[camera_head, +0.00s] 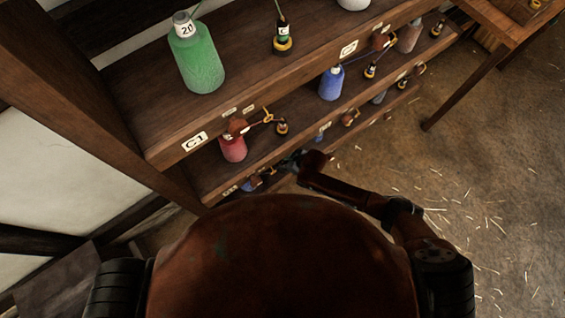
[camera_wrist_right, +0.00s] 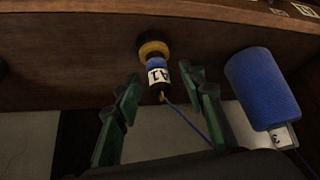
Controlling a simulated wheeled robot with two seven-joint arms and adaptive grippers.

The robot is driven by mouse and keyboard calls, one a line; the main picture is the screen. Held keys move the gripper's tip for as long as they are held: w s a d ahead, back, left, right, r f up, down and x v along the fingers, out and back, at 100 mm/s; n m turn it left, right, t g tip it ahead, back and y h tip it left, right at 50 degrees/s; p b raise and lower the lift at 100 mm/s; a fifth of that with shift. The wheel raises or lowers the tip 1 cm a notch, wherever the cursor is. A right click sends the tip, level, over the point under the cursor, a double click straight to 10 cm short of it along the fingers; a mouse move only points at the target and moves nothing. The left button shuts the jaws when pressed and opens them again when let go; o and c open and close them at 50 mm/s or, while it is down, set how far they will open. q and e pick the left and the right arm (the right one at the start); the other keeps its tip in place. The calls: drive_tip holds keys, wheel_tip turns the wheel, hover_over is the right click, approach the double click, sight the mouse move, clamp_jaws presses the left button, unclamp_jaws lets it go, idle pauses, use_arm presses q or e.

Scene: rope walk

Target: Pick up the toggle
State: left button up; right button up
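A small toggle-like piece (camera_wrist_right: 156,66) shows in the right wrist view. My right gripper (camera_wrist_right: 160,88) is open, with one green finger on each side of the tag end and a gap to both. Nothing is held. In the head view my right gripper (camera_head: 290,160) is small and dark at the lower shelf, and the toggle cannot be made out there. My left gripper is not in view.
A blue spool (camera_wrist_right: 262,88) lies close to the right finger in the wrist view. The wooden shelf unit (camera_head: 160,155) carries a green spool (camera_head: 196,58), a red spool (camera_head: 232,148), a blue spool (camera_head: 331,84) and several small corded pieces. Open floor (camera_head: 480,170) lies to the right.

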clamp_jaws()
idle(0.4)
drive_tip(key=shift+r, duration=0.15)
